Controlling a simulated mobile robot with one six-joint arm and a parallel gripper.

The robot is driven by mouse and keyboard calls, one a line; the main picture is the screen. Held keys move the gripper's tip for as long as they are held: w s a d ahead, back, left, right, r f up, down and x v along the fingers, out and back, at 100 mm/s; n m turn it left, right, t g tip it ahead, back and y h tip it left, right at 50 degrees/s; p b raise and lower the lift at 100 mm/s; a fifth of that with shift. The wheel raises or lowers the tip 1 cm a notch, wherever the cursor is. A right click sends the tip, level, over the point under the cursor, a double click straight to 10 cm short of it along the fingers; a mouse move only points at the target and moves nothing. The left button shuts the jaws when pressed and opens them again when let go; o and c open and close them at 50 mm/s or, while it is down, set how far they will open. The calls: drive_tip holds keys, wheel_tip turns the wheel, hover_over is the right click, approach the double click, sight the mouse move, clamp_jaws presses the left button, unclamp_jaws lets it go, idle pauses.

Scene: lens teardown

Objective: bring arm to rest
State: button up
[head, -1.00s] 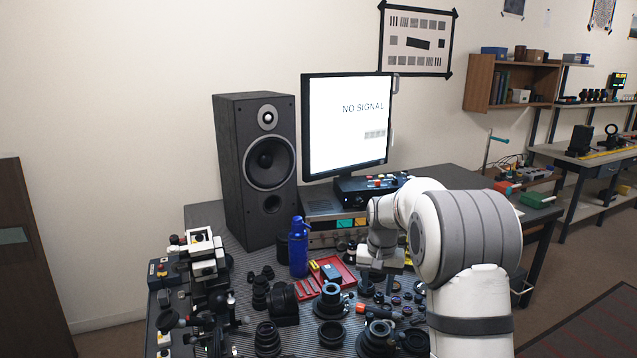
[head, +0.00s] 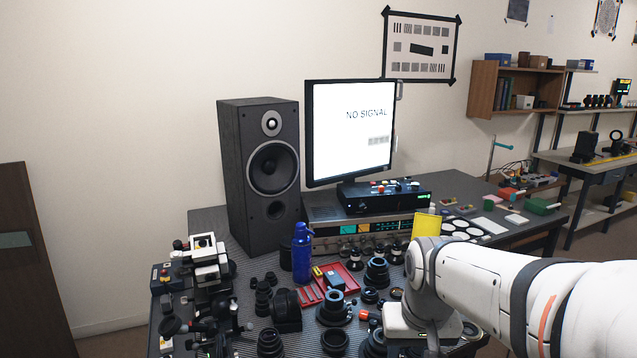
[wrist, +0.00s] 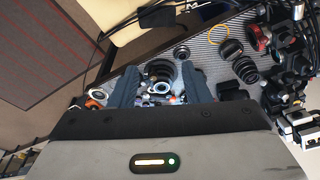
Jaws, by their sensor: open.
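My arm (head: 490,290) reaches in from the right edge in the head view and bends down at the wrist over the front right of the bench. My gripper (wrist: 160,72) shows in the wrist view with its two dark fingers wide apart. It is open, and nothing is held between the fingers. A black lens ring (wrist: 161,70) shows beyond the gap, among small parts on the bench. In the head view the fingertips are hidden, so their height above the bench cannot be told.
The bench carries many lens parts, a blue bottle (head: 301,252), a red tray (head: 340,277), and a microscope-like instrument (head: 207,265) on the left. A speaker (head: 262,175), a monitor (head: 350,130) and stacked electronics (head: 385,197) stand behind. The floor is bare at the far right.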

drive_tip(key=s+f, duration=0.2)
drive_tip(key=s, duration=0.6)
drive_tip(key=shift+n, duration=0.3)
idle(0.3)
